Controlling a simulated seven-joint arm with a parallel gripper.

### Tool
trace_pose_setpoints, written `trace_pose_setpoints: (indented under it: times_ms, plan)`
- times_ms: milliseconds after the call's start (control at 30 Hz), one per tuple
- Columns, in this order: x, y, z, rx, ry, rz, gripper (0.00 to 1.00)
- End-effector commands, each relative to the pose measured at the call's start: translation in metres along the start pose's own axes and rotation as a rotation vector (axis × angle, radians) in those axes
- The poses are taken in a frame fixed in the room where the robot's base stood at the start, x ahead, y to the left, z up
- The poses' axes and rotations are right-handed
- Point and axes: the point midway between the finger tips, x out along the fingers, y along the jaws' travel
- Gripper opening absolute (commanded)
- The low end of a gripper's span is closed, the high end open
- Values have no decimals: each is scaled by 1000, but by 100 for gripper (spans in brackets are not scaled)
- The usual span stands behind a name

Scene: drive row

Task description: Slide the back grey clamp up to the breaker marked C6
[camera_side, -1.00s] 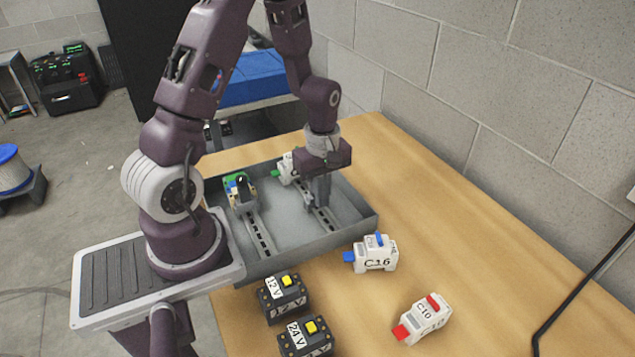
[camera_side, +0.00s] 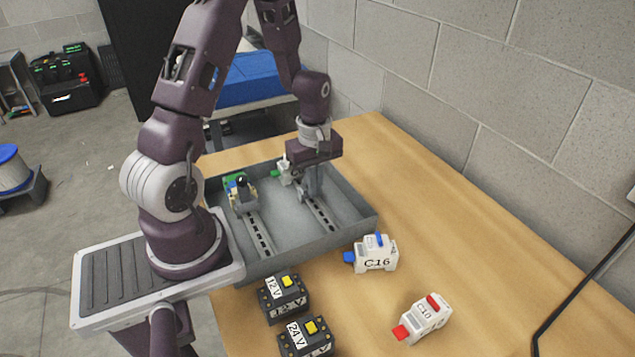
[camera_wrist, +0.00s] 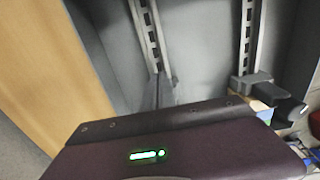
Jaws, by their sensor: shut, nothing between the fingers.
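My gripper (camera_side: 314,194) points down, shut and empty, low over the back rail (camera_side: 323,215) in the grey tray. A white breaker with a green part (camera_side: 284,172) stands at that rail's far end, just left of my fingers; its marking is not readable. The back grey clamp is not clearly visible; my fingers cover the rail between them and the breaker, so I cannot tell whether they touch it. In the wrist view my purple gripper body hides the lower end of the back rail (camera_wrist: 148,35).
The front rail (camera_side: 259,235) carries a coloured block group (camera_side: 238,185) and a grey clamp (camera_wrist: 250,84). The tray wall (camera_side: 350,230) surrounds both rails. A C16 breaker (camera_side: 376,256), a C10 breaker (camera_side: 423,318) and two black voltage boxes (camera_side: 283,297) (camera_side: 305,337) stand outside.

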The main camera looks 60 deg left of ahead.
Motion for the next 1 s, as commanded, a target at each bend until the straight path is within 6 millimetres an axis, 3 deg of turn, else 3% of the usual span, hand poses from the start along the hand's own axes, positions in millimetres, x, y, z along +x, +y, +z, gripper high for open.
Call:
trace_pose_setpoints:
  times_ms: [1000]
  plan:
    - [0,0,-36,-1,1,1,0]
